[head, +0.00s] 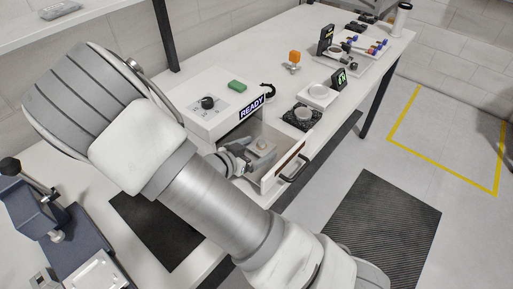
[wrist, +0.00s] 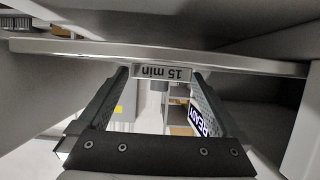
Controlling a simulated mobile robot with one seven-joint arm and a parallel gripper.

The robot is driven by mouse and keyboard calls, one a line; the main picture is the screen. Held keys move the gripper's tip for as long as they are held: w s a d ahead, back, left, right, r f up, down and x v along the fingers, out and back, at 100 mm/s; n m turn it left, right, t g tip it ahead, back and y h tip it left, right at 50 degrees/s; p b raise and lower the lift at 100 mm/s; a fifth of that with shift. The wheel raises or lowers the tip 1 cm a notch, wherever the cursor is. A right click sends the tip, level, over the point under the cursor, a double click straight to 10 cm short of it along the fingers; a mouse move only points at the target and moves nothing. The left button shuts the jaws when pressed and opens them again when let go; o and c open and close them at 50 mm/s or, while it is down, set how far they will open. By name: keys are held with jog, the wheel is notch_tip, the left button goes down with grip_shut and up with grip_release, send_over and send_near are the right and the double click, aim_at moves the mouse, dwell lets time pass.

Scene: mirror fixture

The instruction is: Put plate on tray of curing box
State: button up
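The curing box (head: 215,108) is the white box with the READY display on the bench. Its drawer-like tray (head: 268,178) is pulled out, with a dark handle (head: 294,170) in front. A small light plate-like piece with a round knob (head: 262,147) sits inside the tray; I cannot tell if it is the task's plate. My gripper (head: 241,156) is low at the tray's left part, partly hidden by my arm. In the wrist view my gripper's fingers (wrist: 160,76) are apart, with an upside-down "15 min" label (wrist: 163,73) seen between their tips and no held object clear.
A black-based device (head: 302,117) and a white scale-like device (head: 319,95) stand right of the tray. An orange block on a stand (head: 294,60) is behind. A blue-grey fixture (head: 50,215) is at lower left.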

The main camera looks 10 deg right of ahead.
jog(key=shift+r, duration=0.15)
jog(key=shift+s+a+r, duration=0.15)
jog(key=shift+a, duration=0.1)
jog(key=p+v, duration=0.1)
jog(key=v, duration=1)
jog(key=shift+a, duration=0.15)
jog(key=shift+s, duration=0.15)
